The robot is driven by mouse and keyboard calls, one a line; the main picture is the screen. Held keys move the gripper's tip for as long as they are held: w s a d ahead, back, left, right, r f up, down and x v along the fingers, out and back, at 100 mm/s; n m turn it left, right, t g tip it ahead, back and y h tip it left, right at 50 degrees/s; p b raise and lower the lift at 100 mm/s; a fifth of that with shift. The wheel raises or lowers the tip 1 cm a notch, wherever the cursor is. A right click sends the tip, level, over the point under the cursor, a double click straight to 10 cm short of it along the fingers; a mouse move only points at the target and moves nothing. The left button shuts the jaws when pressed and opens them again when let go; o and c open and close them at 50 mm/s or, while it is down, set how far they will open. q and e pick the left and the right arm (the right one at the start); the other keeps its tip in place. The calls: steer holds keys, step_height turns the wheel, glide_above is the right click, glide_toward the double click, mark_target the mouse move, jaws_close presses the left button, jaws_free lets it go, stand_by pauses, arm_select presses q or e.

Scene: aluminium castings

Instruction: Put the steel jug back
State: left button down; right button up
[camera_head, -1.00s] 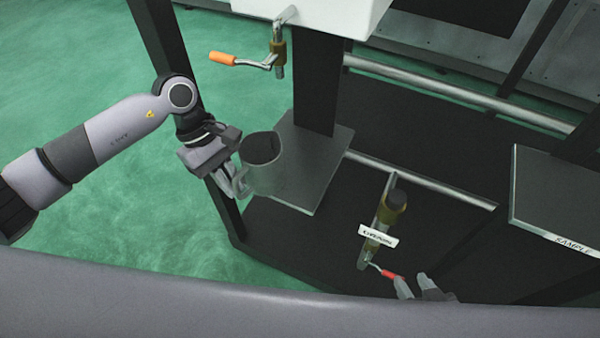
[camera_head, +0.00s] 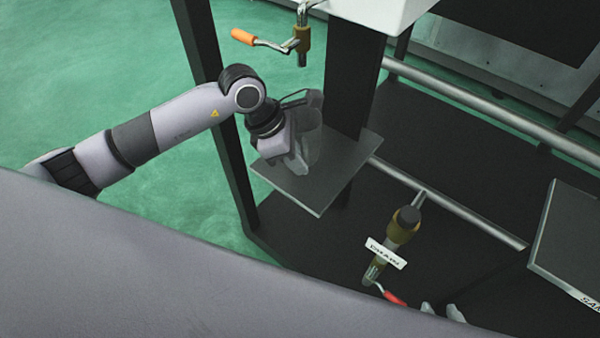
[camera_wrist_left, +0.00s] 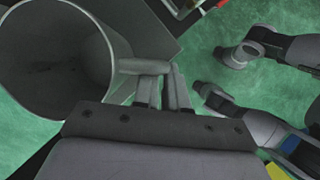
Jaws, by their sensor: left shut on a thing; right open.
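The steel jug (camera_head: 311,125) is a grey cylinder, partly hidden behind my left gripper (camera_head: 294,166) in the head view. My left gripper is shut on the jug's handle (camera_wrist_left: 143,67). In the left wrist view the open mouth of the jug (camera_wrist_left: 50,62) fills the upper left and looks empty. The jug is over the flat grey plate (camera_head: 305,194) at the foot of the dark column; I cannot tell whether it touches the plate. My right gripper (camera_head: 442,311) shows only its fingertips at the bottom, open, near a red handle.
A valve with an orange handle (camera_head: 243,37) hangs under the white tank (camera_head: 375,10), above the plate. A brass valve with a red handle (camera_head: 394,298) carries a DRAIN label (camera_head: 386,253). A dark post (camera_head: 232,160) stands left of the plate. A sample tray (camera_head: 570,235) is at the right.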

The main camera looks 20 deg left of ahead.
arm_select(q)
steer(key=shift+f, duration=2.8)
steer(key=c, duration=1.6)
jaws_free()
steer(key=shift+f, duration=0.2)
steer(key=o, duration=0.4)
steer(key=shift+r, duration=0.1)
steer(key=shift+r, duration=0.1)
